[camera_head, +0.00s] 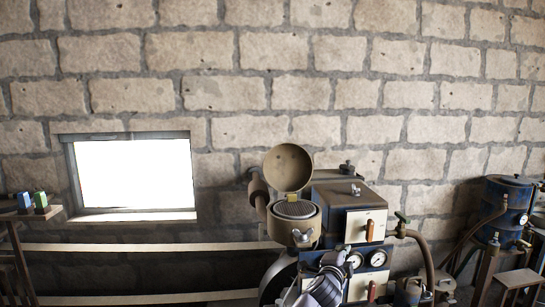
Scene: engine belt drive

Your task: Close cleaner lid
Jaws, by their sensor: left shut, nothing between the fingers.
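The cleaner (292,232) is a tan round canister on the left side of the engine. Its round lid (287,167) stands open, raised upright behind the canister's mouth with its round face toward me. A grey mesh-like filter (295,208) shows in the open top. A small latch or knob sits on the canister's front. My left gripper (339,262) is at the bottom middle, below and to the right of the cleaner, in front of the engine's gauges. It is shut and empty, and apart from the lid. My right gripper is not in view.
The engine's boxy body (364,226) with levers stands right of the cleaner, with two round gauges (377,258) below. A blue tank (507,205) stands far right. A shelf at left holds small blue and green blocks (40,200). The space above the lid is clear.

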